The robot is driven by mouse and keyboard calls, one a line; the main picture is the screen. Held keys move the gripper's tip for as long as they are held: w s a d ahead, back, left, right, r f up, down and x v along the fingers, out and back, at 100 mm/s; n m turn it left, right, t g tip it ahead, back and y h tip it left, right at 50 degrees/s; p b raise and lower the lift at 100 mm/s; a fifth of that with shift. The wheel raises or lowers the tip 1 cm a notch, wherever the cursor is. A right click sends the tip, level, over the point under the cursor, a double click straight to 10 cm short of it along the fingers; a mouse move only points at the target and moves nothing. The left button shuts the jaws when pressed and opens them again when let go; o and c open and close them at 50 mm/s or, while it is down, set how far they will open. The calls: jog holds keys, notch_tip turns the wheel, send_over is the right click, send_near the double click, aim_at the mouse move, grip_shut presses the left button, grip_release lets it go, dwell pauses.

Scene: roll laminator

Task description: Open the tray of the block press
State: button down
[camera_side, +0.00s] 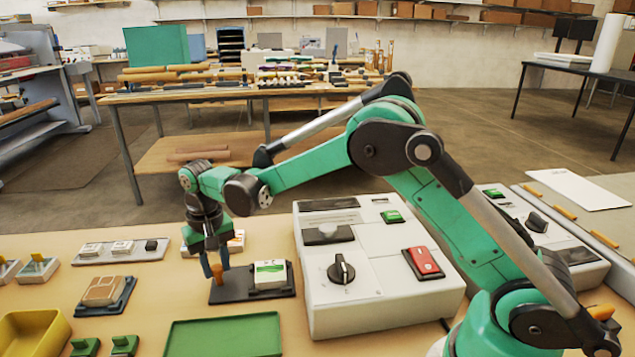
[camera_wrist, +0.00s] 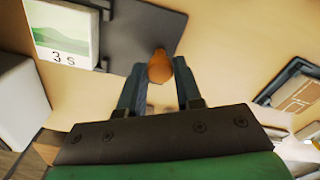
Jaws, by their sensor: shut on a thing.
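A dark flat tray (camera_side: 222,293) lies on the table at the left of a white machine with a black dial (camera_side: 385,285); I cannot tell whether the two are joined. A white block with a green label (camera_side: 270,274) sits on the tray. In the wrist view the block (camera_wrist: 65,38) reads "3 s" and the dark tray (camera_wrist: 150,28) shows beside it. An orange-brown knob (camera_wrist: 160,66) stands at the tray's edge. My gripper (camera_side: 216,268) points down over the tray's left end, its fingers closed around the knob; in the wrist view the gripper (camera_wrist: 159,75) has a finger on each side of it.
A dark holder with a tan block (camera_side: 103,290), a yellow bin (camera_side: 35,335) and a green tray (camera_side: 225,337) lie to the left and front. A long holder with small blocks (camera_side: 120,253) lies behind. Bare table separates these from the dark tray.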

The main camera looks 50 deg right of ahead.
jog(key=c, duration=0.9)
grip_release()
jog(key=shift+o, duration=0.2)
jog(key=shift+r, duration=2.85)
